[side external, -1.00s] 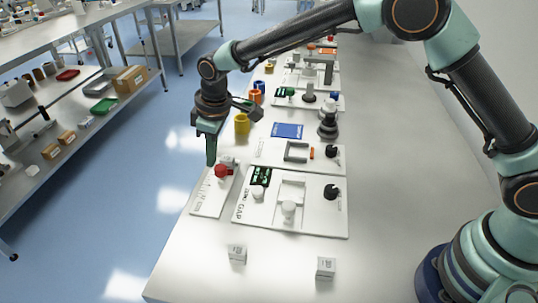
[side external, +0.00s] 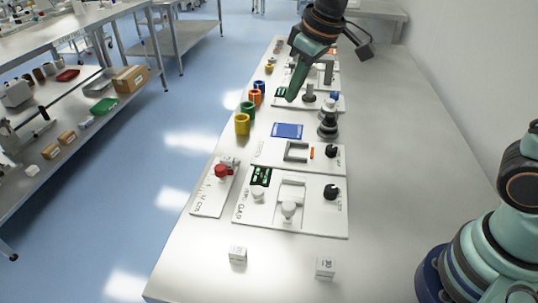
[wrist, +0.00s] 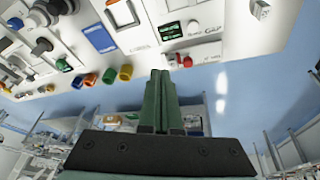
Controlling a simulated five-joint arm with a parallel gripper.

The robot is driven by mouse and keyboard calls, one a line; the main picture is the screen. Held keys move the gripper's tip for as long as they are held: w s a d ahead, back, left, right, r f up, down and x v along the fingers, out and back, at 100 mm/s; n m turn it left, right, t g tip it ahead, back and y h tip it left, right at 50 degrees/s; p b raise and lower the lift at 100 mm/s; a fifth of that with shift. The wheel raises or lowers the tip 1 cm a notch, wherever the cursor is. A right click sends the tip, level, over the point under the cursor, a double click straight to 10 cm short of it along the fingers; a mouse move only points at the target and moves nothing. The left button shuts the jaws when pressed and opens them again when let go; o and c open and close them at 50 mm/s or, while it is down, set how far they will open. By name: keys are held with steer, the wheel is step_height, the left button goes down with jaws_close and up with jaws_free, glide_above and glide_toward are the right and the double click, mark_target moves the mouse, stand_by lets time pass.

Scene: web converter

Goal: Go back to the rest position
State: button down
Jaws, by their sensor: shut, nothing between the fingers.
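My gripper (side external: 291,98) is shut and empty. In the side view it hangs above the far half of the workbench (side external: 385,180), tilted with its fingertips toward the lower left. It is clear of the panels below it as far as I can tell. In the wrist view the green fingers of my gripper (wrist: 160,75) are pressed together, pointing up the picture toward the bench edge, with nothing between them.
A white panel with a red knob (side external: 221,170) stands at the near left. The panel marked GAP (side external: 265,218), a blue plate (side external: 287,130) and a dark stacked post (side external: 327,122) lie along the bench. Coloured cups (side external: 242,124) line its left edge. The right side is bare.

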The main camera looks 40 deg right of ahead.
steer(key=s+d+m+t, duration=0.1)
steer(key=s+d+m, duration=0.3)
steer(key=s+d, duration=0.5)
steer(key=s, duration=0.4)
steer(key=shift+d+r+t+h, duration=0.2)
steer(key=shift+d+t+h, duration=0.05)
steer(key=shift+t+h, duration=0.15)
